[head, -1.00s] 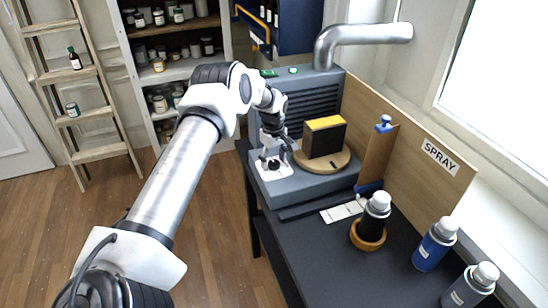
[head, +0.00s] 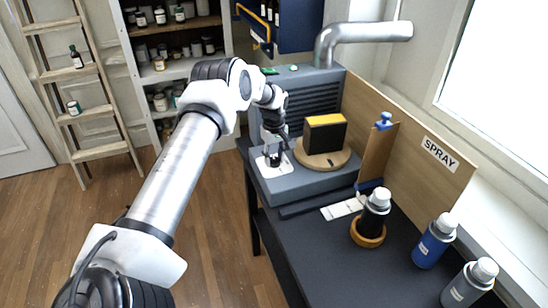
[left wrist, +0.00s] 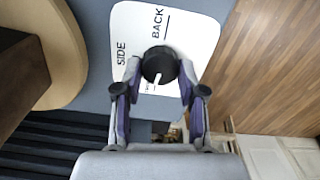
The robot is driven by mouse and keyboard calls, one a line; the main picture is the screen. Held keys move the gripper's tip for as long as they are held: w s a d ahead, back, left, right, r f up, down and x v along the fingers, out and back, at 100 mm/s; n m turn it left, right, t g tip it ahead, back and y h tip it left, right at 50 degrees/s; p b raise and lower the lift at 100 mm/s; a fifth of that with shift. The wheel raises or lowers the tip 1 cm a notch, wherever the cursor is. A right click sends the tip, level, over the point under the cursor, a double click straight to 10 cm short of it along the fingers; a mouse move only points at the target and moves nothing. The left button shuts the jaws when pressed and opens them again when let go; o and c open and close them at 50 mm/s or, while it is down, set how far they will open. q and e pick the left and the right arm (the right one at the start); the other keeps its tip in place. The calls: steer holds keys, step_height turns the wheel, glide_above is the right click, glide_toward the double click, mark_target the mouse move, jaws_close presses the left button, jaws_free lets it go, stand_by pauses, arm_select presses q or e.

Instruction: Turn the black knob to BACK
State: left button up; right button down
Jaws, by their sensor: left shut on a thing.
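The black knob (left wrist: 159,65) sits on a white label plate (left wrist: 190,30) in the left wrist view. The plate reads SIDE and BACK, and a third word near the knob is mostly hidden. A white pointer mark on the knob points down in that view, towards the partly hidden word and away from BACK. My left gripper (left wrist: 160,70) is shut on the knob, one finger on each side. In the head view my left gripper (head: 273,155) is over the plate at the front left of the grey unit (head: 310,184). My right gripper is not in view.
A round wooden turntable (head: 335,164) with a black, yellow-topped block (head: 325,134) stands just right of the gripper. A black bottle (head: 375,212) in a wooden ring, blue (head: 434,243) and grey bottles, and a SPRAY board (head: 440,155) are further right.

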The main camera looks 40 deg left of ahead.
arm_select(q)
steer(key=m, duration=0.1)
steer(key=m+b, duration=0.1)
steer(key=m, duration=0.1)
steer(key=shift+s+f, duration=0.1)
steer(key=shift+f, duration=0.25)
steer(key=m+b, duration=0.1)
steer(key=m, duration=0.3)
steer(key=shift+d+m, duration=0.1)
steer(key=shift+m, duration=0.3)
steer(key=m+b, duration=0.1)
steer(key=m, duration=0.3)
steer(key=m+b, duration=0.1)
steer(key=m, duration=0.4)
steer(key=shift+d, duration=0.15)
steer(key=m, duration=0.4)
steer(key=shift+m+b, duration=0.3)
steer(key=shift+b, duration=0.1)
steer(key=m, duration=0.4)
steer(key=shift+d+b, duration=0.1)
steer(key=shift+b, duration=0.2)
steer(key=m, duration=0.5)
steer(key=shift+s+m+b, duration=0.1)
steer(key=shift+m+b, duration=0.3)
steer(key=shift+m, duration=1.6)
